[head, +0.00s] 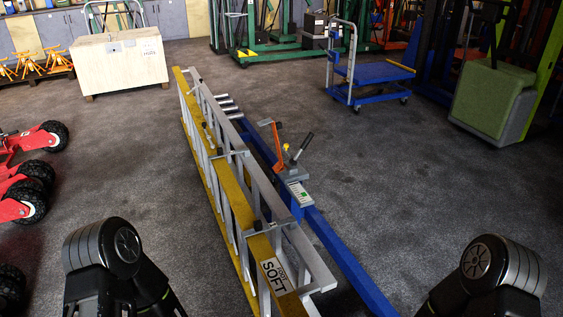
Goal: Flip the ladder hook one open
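A folded ladder (236,196) with yellow and silver rails lies on its side on the floor in the middle of the head view. It runs from the upper left towards me. Small metal brackets with dark ends sit along its upper rails, one near the middle (239,153) and one nearer to me (262,230). They are too small to tell which is hook one or whether it is open. Dark parts of my arms show at the bottom left and bottom right. Both of my grippers are out of view.
A long blue beam (335,247) with an orange lever (276,142) and a black handle (304,143) lies along the ladder's right side. Red wheeled equipment (22,178) stands at the left. A wooden crate (120,65) and a blue cart (372,72) stand farther back.

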